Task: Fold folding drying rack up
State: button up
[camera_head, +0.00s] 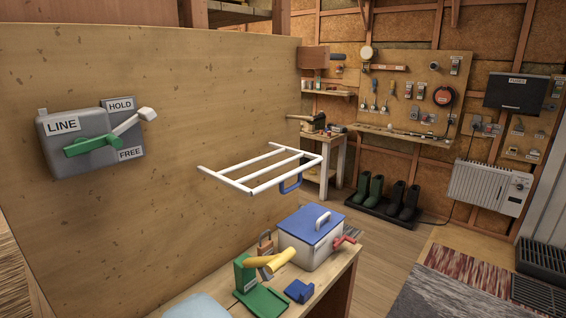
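The folding drying rack (262,166) is a white frame with several bars. It sticks out roughly level from the plywood wall panel (200,110), at the middle of the head view. A blue handle (290,184) hangs under its outer right end. Where the rack joins the panel, no hinge detail can be made out. My gripper is not in this view.
A wooden bench (335,270) stands below the rack, with a blue-lidded box (310,238), a green stand (246,275) and a blue block (298,291). A grey lever box (75,140) is on the panel at left. Boots (370,192) stand behind; wood floor is bare between.

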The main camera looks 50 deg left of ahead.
aim_at(236, 186)
jog(key=i+u, duration=0.2)
jog(key=i, duration=1.7)
jog(key=i+l+u, duration=0.1)
jog(key=i+u, duration=0.35)
jog(key=i+l+u, duration=0.2)
jog(key=i+u, duration=0.3)
jog(key=k+u, duration=0.1)
jog(key=u, duration=3)
jog(key=k+l+z, duration=0.15)
jog(key=z, duration=0.15)
